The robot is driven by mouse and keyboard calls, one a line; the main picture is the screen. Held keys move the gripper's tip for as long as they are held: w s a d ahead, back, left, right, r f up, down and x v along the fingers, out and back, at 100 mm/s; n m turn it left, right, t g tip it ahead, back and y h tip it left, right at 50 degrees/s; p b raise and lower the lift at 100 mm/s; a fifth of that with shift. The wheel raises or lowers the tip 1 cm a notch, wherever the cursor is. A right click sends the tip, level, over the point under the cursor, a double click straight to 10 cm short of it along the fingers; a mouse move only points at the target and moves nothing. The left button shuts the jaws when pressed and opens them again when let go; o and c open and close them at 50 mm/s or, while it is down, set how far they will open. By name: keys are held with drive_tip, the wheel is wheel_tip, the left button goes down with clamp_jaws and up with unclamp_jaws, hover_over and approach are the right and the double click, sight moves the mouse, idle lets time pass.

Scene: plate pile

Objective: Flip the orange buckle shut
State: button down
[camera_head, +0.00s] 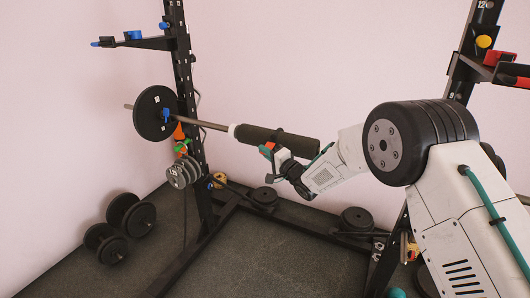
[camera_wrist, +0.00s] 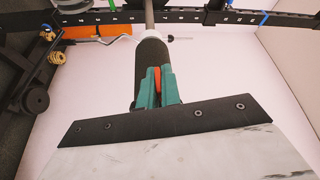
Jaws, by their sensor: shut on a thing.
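A metal bar (camera_head: 212,125) runs from the rack, with a white collar (camera_head: 233,130) and a thick black sleeve (camera_head: 285,140) on its near end. My gripper (camera_head: 268,151), with teal fingers, is at the sleeve's near part. In the wrist view, the fingers (camera_wrist: 157,90) are closed about a narrow orange-red piece (camera_wrist: 158,78), which looks like the orange buckle. Most of it is hidden between the fingers, and I cannot tell how far it is flipped. The sleeve (camera_wrist: 149,60) lies just beyond the fingers in that view.
A black plate (camera_head: 152,114) is on the bar's far end. Small grey plates (camera_head: 183,173) hang by the left rack upright (camera_head: 182,65). A dumbbell (camera_head: 128,213) and weight stacks (camera_head: 357,219) are on the floor. The right upright (camera_head: 470,55) stands behind my arm.

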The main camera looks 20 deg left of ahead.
drive_tip(key=shift+w+d+f+n+g+y, duration=0.1)
drive_tip(key=shift+w+f+n+g+y, duration=0.4)
drive_tip(key=shift+n, duration=1.35)
drive_tip(key=shift+w+f+n+g+y, duration=0.3)
drive_tip(key=shift+f+n+y, duration=0.4)
drive_tip(key=shift+n, duration=1.1)
drive_tip(key=shift+w+d+f+n+g+y, duration=0.1)
drive_tip(key=shift+w+f+n+g+y, duration=0.45)
drive_tip(key=shift+n, duration=1.3)
drive_tip(key=shift+s+r+y, duration=0.1)
drive_tip(key=shift+s+y, duration=0.1)
drive_tip(key=shift+y, duration=0.05)
drive_tip(key=c, duration=1.6)
unclamp_jaws()
drive_tip(key=shift+a, duration=0.1)
drive_tip(key=v, duration=0.8)
drive_tip(key=shift+a, duration=0.1)
